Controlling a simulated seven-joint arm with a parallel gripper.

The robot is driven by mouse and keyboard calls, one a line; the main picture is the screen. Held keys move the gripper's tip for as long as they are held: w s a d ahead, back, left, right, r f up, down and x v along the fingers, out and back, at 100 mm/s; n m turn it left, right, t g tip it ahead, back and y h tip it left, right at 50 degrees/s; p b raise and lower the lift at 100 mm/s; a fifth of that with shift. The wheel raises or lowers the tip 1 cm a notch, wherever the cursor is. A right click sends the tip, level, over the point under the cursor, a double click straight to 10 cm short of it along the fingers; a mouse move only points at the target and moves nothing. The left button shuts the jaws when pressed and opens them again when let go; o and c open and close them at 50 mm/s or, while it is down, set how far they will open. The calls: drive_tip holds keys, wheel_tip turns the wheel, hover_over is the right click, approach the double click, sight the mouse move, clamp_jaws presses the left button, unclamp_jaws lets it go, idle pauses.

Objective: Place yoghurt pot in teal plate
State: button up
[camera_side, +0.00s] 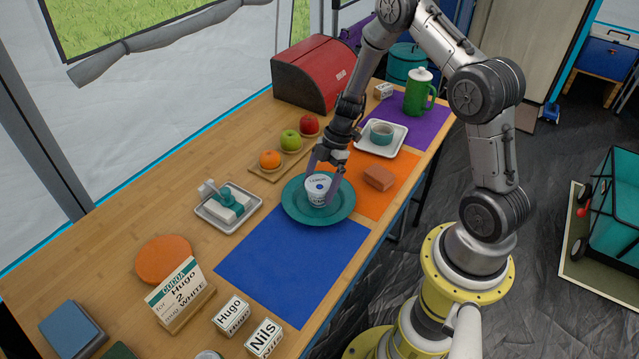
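The yoghurt pot (317,190), white with dark lettering and a blue mark on its lid, is upright over the middle of the teal plate (292,208). It looks to be on the plate or just above it; I cannot tell whether its base touches. My gripper (324,182) reaches down from above, with one finger on each side of the pot. The fingers look close against its sides, but any small gap is too fine to see. The plate lies across the edge of the blue mat (290,262) and the orange mat (378,205).
A brown block (379,178) lies right of the plate. A board with an orange (270,159) and apples stands behind it. A butter tray (229,206) is to the left. A white tray with a cup (381,133) and a green jug (418,95) stand farther back. The blue mat is clear.

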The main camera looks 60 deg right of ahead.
drive_tip(key=shift+r, duration=0.1)
drive_tip(key=v, duration=1.2)
drive_tip(key=s+a+r+m+h, duration=0.1)
drive_tip(key=s+a+r+m, duration=0.3)
drive_tip(key=r, duration=0.5)
drive_tip(key=s+a+r+m+t+h, duration=0.1)
drive_tip(key=s+a+r+m, duration=0.3)
drive_tip(key=s, duration=0.4)
drive_tip(key=s+a+r+m+t+h, duration=0.2)
drive_tip(key=s+r+m, duration=0.4)
drive_tip(key=s, duration=0.3)
drive_tip(key=a+t, duration=0.1)
drive_tip(key=a, duration=0.1)
drive_tip(key=shift+a, duration=0.3)
